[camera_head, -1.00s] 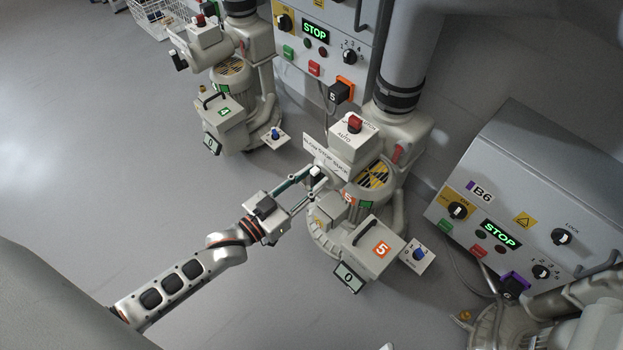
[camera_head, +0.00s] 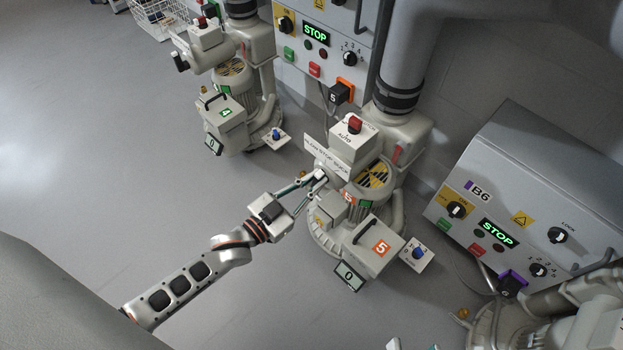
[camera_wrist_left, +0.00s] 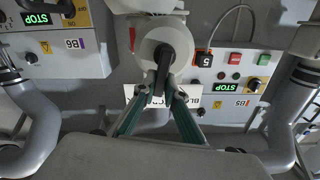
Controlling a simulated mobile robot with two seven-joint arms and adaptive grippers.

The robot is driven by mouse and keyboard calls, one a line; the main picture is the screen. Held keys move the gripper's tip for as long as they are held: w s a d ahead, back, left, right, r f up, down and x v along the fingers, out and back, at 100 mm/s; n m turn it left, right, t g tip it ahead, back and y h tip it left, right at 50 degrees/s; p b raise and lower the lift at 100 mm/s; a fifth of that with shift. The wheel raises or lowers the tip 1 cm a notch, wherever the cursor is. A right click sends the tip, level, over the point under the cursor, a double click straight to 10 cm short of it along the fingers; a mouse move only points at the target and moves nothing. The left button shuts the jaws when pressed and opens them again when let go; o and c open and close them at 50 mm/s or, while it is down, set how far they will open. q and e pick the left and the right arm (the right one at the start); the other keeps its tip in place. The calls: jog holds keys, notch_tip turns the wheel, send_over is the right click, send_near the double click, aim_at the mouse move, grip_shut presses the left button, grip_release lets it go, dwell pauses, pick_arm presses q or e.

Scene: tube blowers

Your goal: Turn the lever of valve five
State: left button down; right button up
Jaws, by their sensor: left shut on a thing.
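Valve five is the pale machine with an orange 5 label (camera_head: 381,248) in the middle of the head view. Its lever is at the left side, below the white blow/stop/suck sign (camera_head: 325,158). In the left wrist view the dark lever (camera_wrist_left: 160,74) stands in front of a round pale hub (camera_wrist_left: 165,45). My left gripper (camera_head: 318,178) is shut on this lever; its green fingers converge on it in the left wrist view (camera_wrist_left: 160,100). The fingers partly hide the lever's end. Small pale pieces at the head view's bottom edge may be my right fingertips; their state is unclear.
A similar machine labelled 4 (camera_head: 226,113) stands behind to the left. A control box B6 (camera_head: 530,205) with a green STOP display stands to the right. Another panel (camera_head: 325,45) is at the back. The floor left of valve five is clear.

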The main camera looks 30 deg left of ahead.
pick_arm(q)
jog(key=m, duration=0.1)
jog(key=d+m, duration=0.1)
jog(key=m, duration=0.1)
jog(key=shift+s+f, duration=0.2)
jog(key=shift+s+d+f+m, duration=0.1)
jog(key=shift+f+m, duration=0.05)
jog(key=shift+m, duration=0.45)
jog(key=shift+d+f+m, duration=0.1)
jog(key=shift+m, duration=0.5)
jog(key=shift+d+f+m, duration=0.1)
jog(key=shift+m, duration=0.5)
pick_arm(e)
jog(key=shift+d+n, duration=0.4)
jog(key=shift+d, duration=0.05)
pick_arm(q)
jog(key=c, duration=2.1)
grip_release()
pick_arm(e)
jog(key=shift+a, duration=0.1)
pick_arm(q)
jog(key=shift+s, duration=0.1)
jog(key=v, duration=1.2)
